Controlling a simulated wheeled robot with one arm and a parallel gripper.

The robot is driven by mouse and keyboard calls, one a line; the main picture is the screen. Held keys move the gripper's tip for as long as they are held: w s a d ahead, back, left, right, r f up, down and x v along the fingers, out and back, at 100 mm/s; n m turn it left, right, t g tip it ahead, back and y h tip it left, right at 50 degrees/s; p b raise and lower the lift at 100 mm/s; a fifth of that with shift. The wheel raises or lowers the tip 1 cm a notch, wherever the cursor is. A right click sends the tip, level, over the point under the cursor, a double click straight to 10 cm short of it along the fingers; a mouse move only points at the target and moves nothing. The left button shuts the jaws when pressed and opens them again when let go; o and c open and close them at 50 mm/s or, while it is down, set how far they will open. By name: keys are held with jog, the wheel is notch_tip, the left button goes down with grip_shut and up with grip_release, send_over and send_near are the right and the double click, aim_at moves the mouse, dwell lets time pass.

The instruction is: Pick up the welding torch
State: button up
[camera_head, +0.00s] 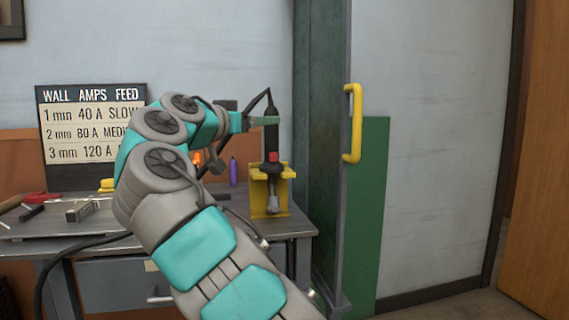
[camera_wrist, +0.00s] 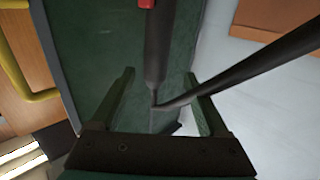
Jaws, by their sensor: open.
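The welding torch (camera_head: 271,140) stands upright in a yellow holder (camera_head: 285,172) at the right end of the workbench. It has a black handle, a red button on its side and a black cable bending off its top. My gripper (camera_head: 266,121) is level with the upper handle, its green fingers reaching it from the left. In the wrist view the torch handle (camera_wrist: 158,45) runs down between the two open fingers of my gripper (camera_wrist: 160,73), with a gap on both sides. The torch's lower tip is hidden in the wrist view.
A green-grey cabinet (camera_head: 325,110) with a yellow handle (camera_head: 353,122) stands just right of the torch. A purple bottle (camera_head: 233,172) is left of the holder. Tools lie on the bench (camera_head: 70,235) at left. A settings board (camera_head: 90,125) stands behind.

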jog(key=x, duration=0.7)
jog(key=shift+d+p, duration=0.3)
jog(key=shift+d, duration=0.1)
jog(key=shift+w+f, duration=0.1)
grip_shut()
